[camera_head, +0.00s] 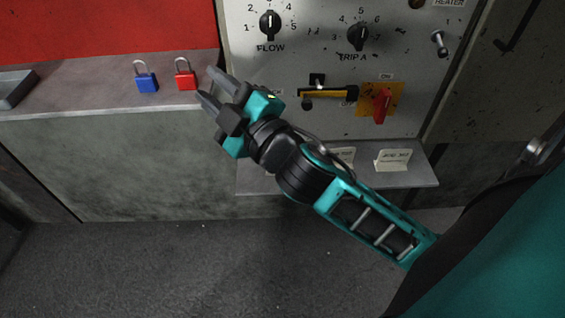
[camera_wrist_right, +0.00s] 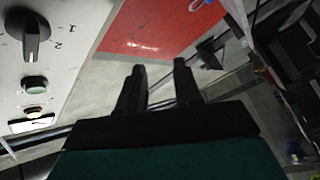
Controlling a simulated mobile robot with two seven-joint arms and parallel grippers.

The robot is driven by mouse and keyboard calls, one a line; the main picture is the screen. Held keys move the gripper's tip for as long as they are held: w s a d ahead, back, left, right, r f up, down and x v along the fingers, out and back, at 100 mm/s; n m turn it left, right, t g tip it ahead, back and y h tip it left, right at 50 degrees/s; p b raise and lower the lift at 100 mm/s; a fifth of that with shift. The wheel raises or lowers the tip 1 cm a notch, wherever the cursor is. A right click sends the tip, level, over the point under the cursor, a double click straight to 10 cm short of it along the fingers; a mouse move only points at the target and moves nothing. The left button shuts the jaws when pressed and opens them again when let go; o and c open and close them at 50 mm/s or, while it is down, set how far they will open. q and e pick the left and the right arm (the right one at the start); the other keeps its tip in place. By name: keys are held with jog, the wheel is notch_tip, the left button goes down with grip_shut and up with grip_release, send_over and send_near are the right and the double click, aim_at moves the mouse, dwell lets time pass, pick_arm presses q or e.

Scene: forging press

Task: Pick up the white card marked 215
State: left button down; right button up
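Two white cards stand on the ledge below the control panel in the head view. One card (camera_head: 393,159) is in full view, with small print that seems to begin with "JOB"; I cannot read its number surely. The other card (camera_head: 346,154) is partly hidden behind my right arm, and its number is unclear. I cannot tell which, if either, is marked 215. My right gripper (camera_head: 208,85) is open and empty, up and left of the cards, near the bench edge. Its two fingers stand apart in the right wrist view (camera_wrist_right: 160,66). My left gripper is not in view.
A blue padlock (camera_head: 147,77) and a red padlock (camera_head: 185,75) are on the bench (camera_head: 85,93), left of my right gripper. The panel (camera_head: 315,70) carries knobs, a yellow-black handle (camera_head: 330,93) and a red switch (camera_head: 381,105) above the ledge (camera_head: 425,176).

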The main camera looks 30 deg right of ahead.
jog(key=s+a+r+n+g+y, duration=0.1)
jog(key=a+r+n+y, duration=0.55)
jog(key=n+y, duration=0.45)
jog(key=s+a+f+n+g+y, duration=0.2)
jog(key=s+a+n+g, duration=0.15)
jog(key=n+g, duration=0.45)
jog(key=s+a+f+n+g+y, duration=0.2)
jog(key=a+n+g, duration=0.25)
jog(key=n, duration=0.45)
jog(key=d+f+n+g+h, duration=0.6)
jog(key=f+h, duration=0.2)
jog(key=f, duration=0.3)
jog(key=w+d+f+h, duration=0.2)
jog(key=d+h, duration=0.3)
jog(key=d, duration=0.4)
jog(key=w+d+f+h, duration=0.1)
jog(key=d+h, duration=0.4)
jog(key=d, duration=0.5)
jog(key=f, duration=0.6)
jog(key=shift+w+f, duration=0.3)
jog(key=shift+w, duration=0.1)
jog(key=shift+f, duration=0.4)
grip_shut()
